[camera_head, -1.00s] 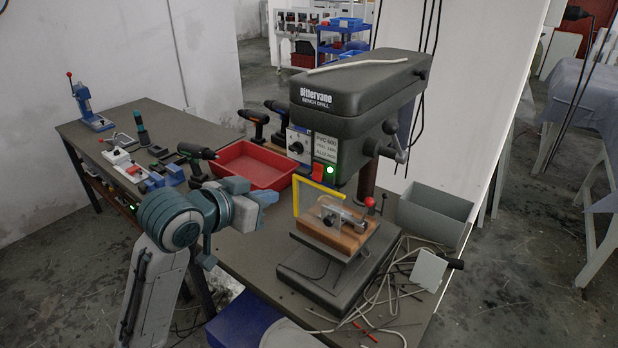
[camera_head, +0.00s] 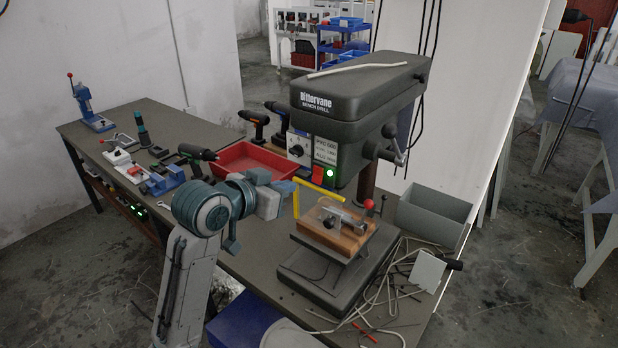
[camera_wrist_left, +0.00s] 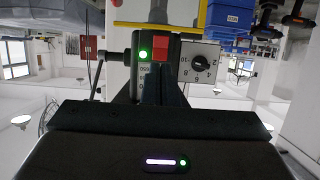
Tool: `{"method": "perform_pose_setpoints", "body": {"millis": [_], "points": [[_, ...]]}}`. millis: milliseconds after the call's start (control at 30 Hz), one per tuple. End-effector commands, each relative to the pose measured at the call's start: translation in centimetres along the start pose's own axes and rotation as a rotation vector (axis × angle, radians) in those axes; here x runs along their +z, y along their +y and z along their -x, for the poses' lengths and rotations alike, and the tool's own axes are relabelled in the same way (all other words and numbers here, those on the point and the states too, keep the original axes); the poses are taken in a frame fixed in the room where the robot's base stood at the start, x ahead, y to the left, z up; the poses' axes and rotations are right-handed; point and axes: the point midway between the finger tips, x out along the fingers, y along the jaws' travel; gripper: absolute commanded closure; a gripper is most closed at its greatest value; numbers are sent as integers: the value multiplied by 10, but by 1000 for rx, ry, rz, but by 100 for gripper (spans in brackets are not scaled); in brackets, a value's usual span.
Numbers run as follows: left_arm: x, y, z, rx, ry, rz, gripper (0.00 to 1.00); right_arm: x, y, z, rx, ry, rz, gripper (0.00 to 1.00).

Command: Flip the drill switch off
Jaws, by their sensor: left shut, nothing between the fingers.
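The grey bench drill (camera_head: 362,88) stands on the table with a lit green light (camera_head: 330,173) on its front. The red switch (camera_head: 317,176) sits just left of that light. In the left wrist view the red switch (camera_wrist_left: 160,49) and green light (camera_wrist_left: 144,54) lie just beyond my fingers. My left gripper (camera_head: 290,187) is shut and empty, a little left of the switch in the head view. It also shows in the wrist view (camera_wrist_left: 163,72), partly covering the panel. I cannot tell whether it touches the switch. My right gripper is out of view.
A yellow guard frame (camera_head: 320,189) and a clamped wooden block (camera_head: 335,234) stand below the drill head. A red tray (camera_head: 250,158) lies behind my gripper. A dial (camera_head: 297,150) is left of the switch.

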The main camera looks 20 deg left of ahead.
Motion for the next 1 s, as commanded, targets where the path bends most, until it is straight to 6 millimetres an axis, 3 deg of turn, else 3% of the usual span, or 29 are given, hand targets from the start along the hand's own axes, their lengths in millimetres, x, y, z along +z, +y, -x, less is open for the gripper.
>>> {"method": "perform_pose_setpoints", "body": {"millis": [200, 400, 600, 1000], "points": [[-2, 1, -45, 3, -3, 6, 100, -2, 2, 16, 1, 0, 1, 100], [-2, 0, -76, 1, -3, 2, 100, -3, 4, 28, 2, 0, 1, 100], [0, 0, -88, -1, -1, 0, 100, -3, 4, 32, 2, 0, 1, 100], [2, 0, -90, -1, 7, 0, 100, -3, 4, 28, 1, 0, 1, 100]]}}
